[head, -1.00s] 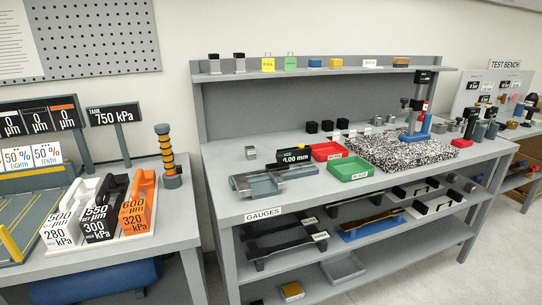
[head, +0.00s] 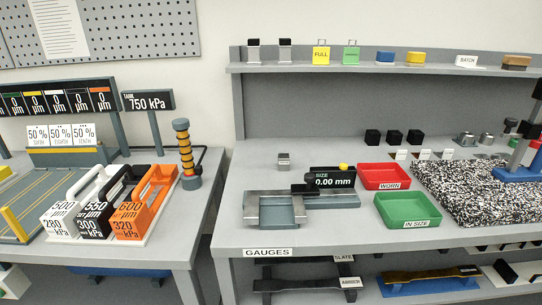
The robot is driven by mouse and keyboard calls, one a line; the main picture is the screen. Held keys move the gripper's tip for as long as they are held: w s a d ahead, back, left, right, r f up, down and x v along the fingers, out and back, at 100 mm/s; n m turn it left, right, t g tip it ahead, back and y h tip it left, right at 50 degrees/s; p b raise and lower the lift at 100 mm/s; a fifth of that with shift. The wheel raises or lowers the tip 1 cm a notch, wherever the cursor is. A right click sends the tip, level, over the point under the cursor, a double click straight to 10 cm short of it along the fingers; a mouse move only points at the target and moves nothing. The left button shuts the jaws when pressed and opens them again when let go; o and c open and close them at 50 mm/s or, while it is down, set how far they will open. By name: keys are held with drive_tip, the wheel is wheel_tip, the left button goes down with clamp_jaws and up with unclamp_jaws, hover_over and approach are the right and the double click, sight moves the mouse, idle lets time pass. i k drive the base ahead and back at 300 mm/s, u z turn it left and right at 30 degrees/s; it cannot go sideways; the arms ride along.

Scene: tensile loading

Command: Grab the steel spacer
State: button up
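A small steel-grey block (head: 283,161), which looks like the steel spacer, stands alone on the gauges bench, behind the measuring gauge (head: 275,212) and left of its black display reading 0.00 mm (head: 332,180). It is upright and nothing touches it. Two steel blocks with black tops, a left one (head: 254,55) and a right one (head: 285,54), stand on the upper shelf. My gripper is not in view.
A red tray marked WORN (head: 384,170) and a green tray marked IN SIZE (head: 407,203) lie right of the gauge. A speckled granite plate (head: 480,195) is further right. Three black cubes (head: 394,137) stand behind. Bench around the small block is clear.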

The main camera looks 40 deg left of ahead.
sight(283, 158)
drive_tip(key=u, duration=0.55)
drive_tip(key=i, duration=0.85)
drive_tip(key=u, duration=0.8)
drive_tip(key=i, duration=0.45)
drive_tip(key=u, duration=0.15)
